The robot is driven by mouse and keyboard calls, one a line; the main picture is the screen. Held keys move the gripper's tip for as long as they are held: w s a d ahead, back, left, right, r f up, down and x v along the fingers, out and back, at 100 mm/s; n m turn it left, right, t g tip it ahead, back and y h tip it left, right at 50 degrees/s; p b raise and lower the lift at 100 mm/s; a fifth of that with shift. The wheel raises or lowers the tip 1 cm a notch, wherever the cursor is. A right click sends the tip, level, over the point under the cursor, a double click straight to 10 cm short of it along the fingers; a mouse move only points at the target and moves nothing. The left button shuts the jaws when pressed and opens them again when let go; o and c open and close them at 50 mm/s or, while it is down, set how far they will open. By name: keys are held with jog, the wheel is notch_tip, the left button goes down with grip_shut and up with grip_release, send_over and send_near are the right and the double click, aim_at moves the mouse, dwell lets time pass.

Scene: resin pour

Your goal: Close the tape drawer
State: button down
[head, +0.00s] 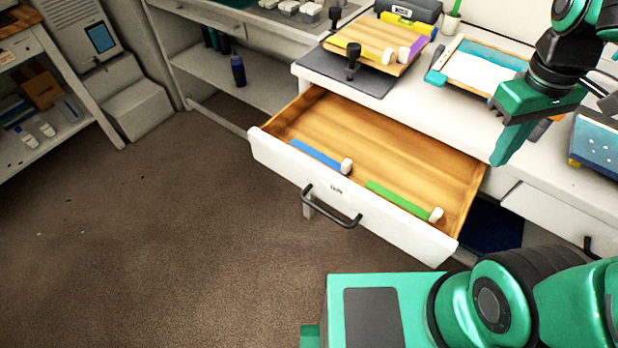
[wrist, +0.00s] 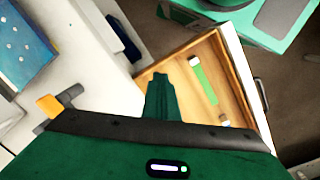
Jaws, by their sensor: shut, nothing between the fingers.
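The tape drawer (head: 395,155) stands pulled out from the white bench, with a wooden inside, a white front and a dark bar handle (head: 331,207). A blue tape strip (head: 318,156) and a green tape strip (head: 400,200), each with a white end piece, lie inside near the front. My green gripper (head: 499,160) is shut and empty, above the drawer's right rear part near the bench edge. In the wrist view the drawer (wrist: 213,55) lies beyond my gripper (wrist: 160,78), and the green strip (wrist: 205,83) shows. No contact with the drawer is visible.
A lower shelf holds a dark blue bottle (head: 238,70). The brown floor (head: 170,220) before the drawer is clear.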

jog(key=w+a+n, duration=0.1)
jog(key=a+n, duration=0.5)
jog(key=a, duration=0.3)
jog(key=w+a+f+n+t, duration=0.1)
jog(key=a+n, duration=0.6)
jog(key=a, duration=0.3)
jog(key=w+a+f+n+h, duration=0.1)
jog(key=a+n, duration=0.5)
jog(key=a, duration=0.3)
jog(key=shift+w+a+n+t, duration=0.2)
jog(key=shift+a+n+t, duration=0.1)
jog(key=shift+t, duration=0.1)
jog(key=s+a+f+n, duration=0.2)
jog(key=s+a+n, duration=0.45)
jog(key=a, duration=0.35)
send_near(309, 188)
notch_tip(309, 188, down, 5)
jog(key=s+a, duration=0.1)
jog(key=s, duration=0.2)
jog(key=w, duration=0.1)
jog(key=w+d+f, duration=0.1)
jog(key=shift+w+d+t, duration=0.25)
jog(key=shift+w+t, duration=0.05)
jog(key=shift+w+d, duration=0.4)
jog(key=shift+w, duration=0.15)
